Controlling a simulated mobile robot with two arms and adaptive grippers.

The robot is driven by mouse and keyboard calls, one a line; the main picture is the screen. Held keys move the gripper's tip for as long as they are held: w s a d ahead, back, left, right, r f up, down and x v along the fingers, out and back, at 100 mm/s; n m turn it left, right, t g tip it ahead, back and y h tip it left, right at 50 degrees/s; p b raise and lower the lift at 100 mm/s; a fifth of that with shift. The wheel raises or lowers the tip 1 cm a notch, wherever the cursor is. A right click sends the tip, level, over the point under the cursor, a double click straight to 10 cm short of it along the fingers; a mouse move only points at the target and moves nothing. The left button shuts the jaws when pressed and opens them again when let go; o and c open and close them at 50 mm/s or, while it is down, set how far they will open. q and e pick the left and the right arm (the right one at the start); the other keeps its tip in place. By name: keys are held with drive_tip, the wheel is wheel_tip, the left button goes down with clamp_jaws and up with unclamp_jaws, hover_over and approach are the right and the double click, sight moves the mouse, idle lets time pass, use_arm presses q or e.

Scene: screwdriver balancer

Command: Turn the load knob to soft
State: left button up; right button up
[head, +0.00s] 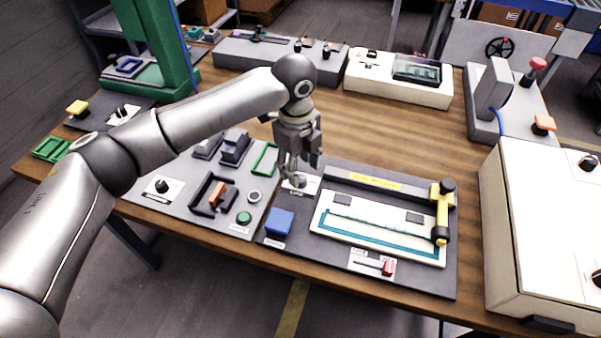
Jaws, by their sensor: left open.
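My left gripper (291,172) points down over the back left corner of a dark grey panel (275,243) in the middle of the bench. Its jaws are open. Another dark knob (162,186) stands on a white plate on the left panel. The labels are too small to read, so I cannot tell which is the load knob or its setting. My right gripper is not in view.
The same panel carries a blue block (279,222), a red-handled slider (388,266) and a yellow clamp post (441,212). A green button (243,218) is on the left panel. A large white box (545,235) stands at right. Bare wood (390,135) lies behind the panel.

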sight(300, 178)
use_arm(q)
wheel_tip(300, 178, down, 4)
drive_tip(key=shift+w+d+r, duration=0.1)
drive_tip(key=shift+w, duration=0.05)
drive_tip(key=shift+f, duration=0.35)
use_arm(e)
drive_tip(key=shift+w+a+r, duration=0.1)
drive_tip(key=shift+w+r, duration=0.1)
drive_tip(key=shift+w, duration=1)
use_arm(q)
drive_tip(key=shift+c, duration=0.3)
clamp_jaws()
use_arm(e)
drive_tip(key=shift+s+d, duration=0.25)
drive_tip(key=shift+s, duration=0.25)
